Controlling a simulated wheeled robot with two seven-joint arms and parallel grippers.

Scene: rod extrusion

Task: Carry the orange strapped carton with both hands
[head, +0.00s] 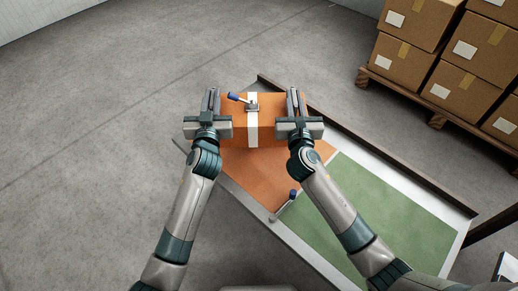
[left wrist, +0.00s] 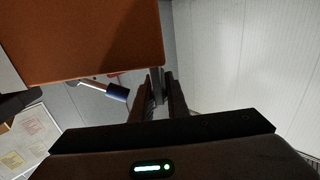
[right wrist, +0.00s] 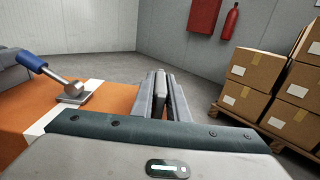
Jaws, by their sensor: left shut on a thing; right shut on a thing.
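The orange carton (head: 232,125) with a white strap (head: 252,135) around its middle is upright between my two grippers. A metal buckle (head: 252,106) with a blue-handled lever sits on top, over the strap. It also shows in the right wrist view (right wrist: 73,92). My left gripper (head: 211,100) is at the carton's left side and my right gripper (head: 294,102) at its right side, both with fingers close together and shut. What lies between the fingertips is mostly hidden. The carton (left wrist: 85,40) also shows in the left wrist view. I cannot tell whether it touches the table.
A low table (head: 395,173) with an orange area (head: 258,178) and a green area (head: 375,215) lies below and right. Stacked brown boxes (head: 460,90) on a pallet stand at the right. Floor at the left is clear.

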